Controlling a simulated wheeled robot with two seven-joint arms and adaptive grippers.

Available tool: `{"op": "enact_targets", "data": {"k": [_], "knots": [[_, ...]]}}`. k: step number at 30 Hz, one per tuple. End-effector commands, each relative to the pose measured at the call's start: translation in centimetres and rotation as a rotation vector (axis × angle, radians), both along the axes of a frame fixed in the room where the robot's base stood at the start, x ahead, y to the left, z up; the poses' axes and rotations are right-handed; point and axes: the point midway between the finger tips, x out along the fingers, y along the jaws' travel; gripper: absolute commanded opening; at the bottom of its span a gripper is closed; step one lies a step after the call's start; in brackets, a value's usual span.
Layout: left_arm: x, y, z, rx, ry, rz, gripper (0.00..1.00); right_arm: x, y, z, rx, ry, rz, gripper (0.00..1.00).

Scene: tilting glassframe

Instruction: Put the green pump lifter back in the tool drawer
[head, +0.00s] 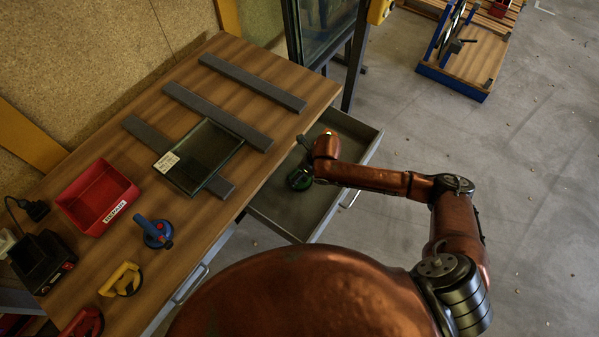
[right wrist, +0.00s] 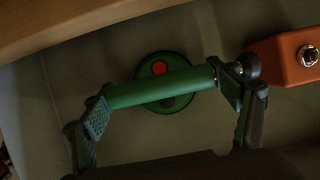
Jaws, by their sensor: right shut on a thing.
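The green pump lifter (head: 300,180) is inside the open tool drawer (head: 272,213), low over or on its floor; I cannot tell if its pad touches. In the right wrist view its green handle (right wrist: 150,90) lies between the two fingertips, and its round pad (right wrist: 181,102) with a red button shows behind. My right gripper (right wrist: 165,100) is shut on this handle, one fingertip at each end. In the head view my right arm reaches over the drawer's right side and mostly hides the gripper. My left gripper is not in view.
An orange block with a metal knob (right wrist: 298,57) sits beside the lifter in the drawer. The workbench (head: 190,235) holds a red bin (head: 85,190), a glass pane (head: 200,158) on grey strips, a blue lifter (head: 155,233) and a yellow lifter (head: 122,280). Floor at right is mostly clear.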

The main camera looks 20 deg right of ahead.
Motion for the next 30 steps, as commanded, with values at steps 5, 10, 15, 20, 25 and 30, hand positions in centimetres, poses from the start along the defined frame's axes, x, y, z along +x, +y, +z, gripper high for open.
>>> {"op": "enact_targets", "data": {"k": [5,10,15,20,25,30], "knots": [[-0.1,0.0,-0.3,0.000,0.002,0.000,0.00,0.1,0.0,-1.0,-0.001,-0.005,0.001,0.39],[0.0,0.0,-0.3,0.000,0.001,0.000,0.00,0.0,-0.1,-1.0,-0.002,-0.001,0.000,0.86],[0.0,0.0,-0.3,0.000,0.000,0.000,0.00,0.0,0.0,-1.0,-0.002,-0.001,0.000,0.97],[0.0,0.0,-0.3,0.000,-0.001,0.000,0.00,0.0,0.0,-1.0,-0.002,-0.001,0.000,0.99],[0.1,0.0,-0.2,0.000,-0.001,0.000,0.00,0.0,-0.1,-0.9,-0.002,-0.003,0.000,0.99],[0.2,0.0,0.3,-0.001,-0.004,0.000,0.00,-0.4,-0.6,0.9,-0.003,-0.005,0.000,0.99]]}}
